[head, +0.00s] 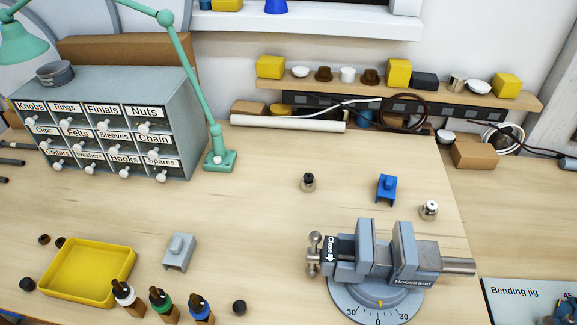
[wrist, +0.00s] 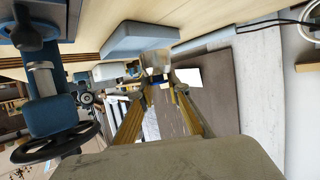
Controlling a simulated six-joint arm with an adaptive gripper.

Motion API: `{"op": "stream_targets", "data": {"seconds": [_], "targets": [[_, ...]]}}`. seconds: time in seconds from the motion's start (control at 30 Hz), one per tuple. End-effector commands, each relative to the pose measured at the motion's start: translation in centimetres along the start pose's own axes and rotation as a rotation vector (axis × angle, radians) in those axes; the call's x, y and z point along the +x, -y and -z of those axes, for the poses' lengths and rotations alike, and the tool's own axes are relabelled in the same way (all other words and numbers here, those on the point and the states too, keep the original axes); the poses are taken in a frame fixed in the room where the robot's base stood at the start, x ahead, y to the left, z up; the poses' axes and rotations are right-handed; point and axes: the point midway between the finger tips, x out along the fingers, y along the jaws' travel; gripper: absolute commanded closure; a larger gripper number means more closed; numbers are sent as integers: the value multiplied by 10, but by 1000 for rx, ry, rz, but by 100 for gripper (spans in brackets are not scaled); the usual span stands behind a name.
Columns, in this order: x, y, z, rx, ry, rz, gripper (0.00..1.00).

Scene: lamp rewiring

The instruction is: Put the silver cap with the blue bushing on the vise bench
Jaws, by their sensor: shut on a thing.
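In the wrist view my gripper (wrist: 161,90) is shut on a small silver cap (wrist: 156,61) at its fingertips. A small blue patch shows by the fingertips; I cannot tell whether it is the bushing. My gripper and the held cap are not in the head view. The grey vise (head: 376,250) stands at the front right of the vise bench (head: 265,160), its jaws apart and nothing visible between them. A small silver-and-white piece (head: 429,210) stands upright behind the vise's right end, and a dark-topped one (head: 308,182) stands behind it to the left.
A blue block (head: 386,189) and a grey block (head: 179,252) stand on the bench. A yellow tray (head: 70,298) and several dropper bottles (head: 161,304) are at front left. A drawer cabinet (head: 185,130) and green lamp (head: 218,160) stand behind. A handwheel (wrist: 55,142) is close at left in the wrist view.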

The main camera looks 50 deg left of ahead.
Motion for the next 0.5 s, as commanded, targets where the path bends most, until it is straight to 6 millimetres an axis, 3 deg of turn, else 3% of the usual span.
{"op": "stream_targets", "data": {"seconds": [0.23, 0.5], "targets": [[-1, 45, 9, -21, -4, 48, 100], [-11, 122, 20, -65, -4, 146, 100]]}}
